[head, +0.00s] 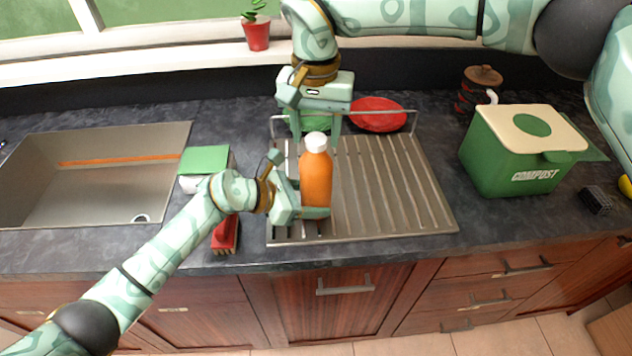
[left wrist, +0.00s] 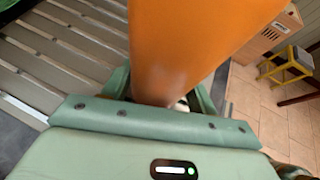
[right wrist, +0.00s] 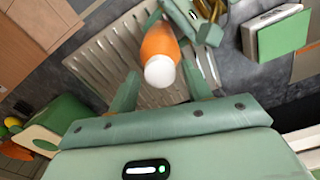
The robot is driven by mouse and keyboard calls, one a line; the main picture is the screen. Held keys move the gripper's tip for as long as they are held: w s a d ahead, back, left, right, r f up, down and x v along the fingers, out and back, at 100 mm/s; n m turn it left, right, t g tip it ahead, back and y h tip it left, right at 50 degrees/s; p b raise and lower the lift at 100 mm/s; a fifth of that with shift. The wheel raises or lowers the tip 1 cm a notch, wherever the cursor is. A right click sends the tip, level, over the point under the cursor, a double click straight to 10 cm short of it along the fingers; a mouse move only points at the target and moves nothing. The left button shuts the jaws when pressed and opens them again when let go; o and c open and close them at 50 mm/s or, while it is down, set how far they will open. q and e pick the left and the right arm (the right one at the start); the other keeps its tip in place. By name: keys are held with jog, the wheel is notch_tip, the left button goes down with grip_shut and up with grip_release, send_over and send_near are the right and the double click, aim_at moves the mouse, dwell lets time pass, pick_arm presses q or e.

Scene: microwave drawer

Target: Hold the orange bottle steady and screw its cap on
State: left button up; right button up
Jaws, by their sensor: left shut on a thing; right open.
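The orange bottle (head: 316,180) stands upright over the metal drying rack (head: 385,190), with its white cap (head: 316,142) on top. My left gripper (head: 318,211) is shut on the bottle's lower part; the orange body also fills the left wrist view (left wrist: 190,45). My right gripper (head: 316,138) points down from above, open, with its fingers on either side around the cap's level. In the right wrist view the white cap (right wrist: 160,72) lies between the open fingers (right wrist: 160,88), touching neither. Whether the cap is fully threaded cannot be seen.
A steel sink (head: 100,180) is at the left, with a green sponge-like block (head: 205,160) and a red brush (head: 225,236) beside it. A red plate (head: 378,114) stands behind the rack. A green compost bin (head: 520,150) is at the right. The rack's right half is clear.

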jog(key=c, duration=0.9)
jog(key=m, duration=0.6)
jog(key=shift+c, duration=0.2)
jog(key=m, duration=0.7)
jog(key=shift+m, duration=0.3)
jog(key=o, duration=0.9)
jog(key=shift+o, duration=0.2)
jog(key=shift+r, duration=2.5)
